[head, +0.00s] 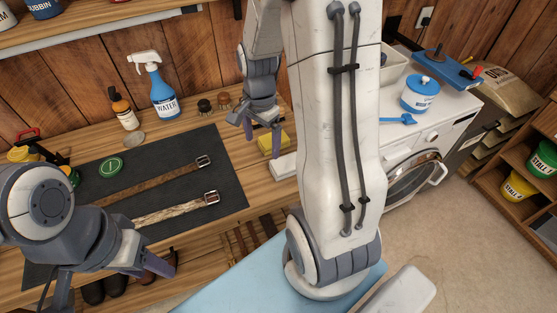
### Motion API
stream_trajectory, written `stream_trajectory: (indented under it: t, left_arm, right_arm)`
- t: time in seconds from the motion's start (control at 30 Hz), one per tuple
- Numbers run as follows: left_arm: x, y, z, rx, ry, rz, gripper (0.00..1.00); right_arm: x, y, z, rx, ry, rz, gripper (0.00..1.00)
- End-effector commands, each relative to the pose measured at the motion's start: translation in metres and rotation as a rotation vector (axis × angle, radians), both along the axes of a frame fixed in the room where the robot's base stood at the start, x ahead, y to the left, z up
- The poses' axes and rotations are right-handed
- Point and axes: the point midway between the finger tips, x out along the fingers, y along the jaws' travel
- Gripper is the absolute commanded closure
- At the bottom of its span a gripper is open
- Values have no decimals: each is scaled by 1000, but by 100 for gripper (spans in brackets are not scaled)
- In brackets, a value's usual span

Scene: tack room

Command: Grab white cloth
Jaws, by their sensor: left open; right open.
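A white folded cloth (283,166) lies on the wooden bench, right of the dark mat and just in front of a yellow sponge (270,145). The white arm hides its right side. My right gripper (262,142) is open and points down over the sponge, just behind the cloth, holding nothing. I cannot tell its exact height above the bench. My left gripper (117,286) is open and empty at the lower left, near the front edge of the bench, far from the cloth.
Two buckled straps (160,183) and a green tin (111,167) lie on the dark mat (222,176). A blue-white spray bottle (154,87) and an amber bottle (123,109) stand behind. A white washer (419,160) bearing a blue-lidded tub (420,95) stands right.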

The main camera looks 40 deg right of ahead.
Motion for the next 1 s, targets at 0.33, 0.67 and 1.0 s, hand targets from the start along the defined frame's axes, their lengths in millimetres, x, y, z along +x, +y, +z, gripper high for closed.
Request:
stream_trajectory:
  t: [0.33, 0.67, 1.0]
  left_arm:
    - [0, 0, -7, 0, 0, 0, 50]
    - [0, 0, -4, 0, 0, 0, 50]
    - [0, 0, 7, 0, 0, 0, 50]
  right_arm:
    - [-11, -77, -48, -2, 19, -440, 0]
    - [-9, -77, -88, -4, 15, -437, 0]
    - [-6, -78, -125, -2, 19, -436, 0]
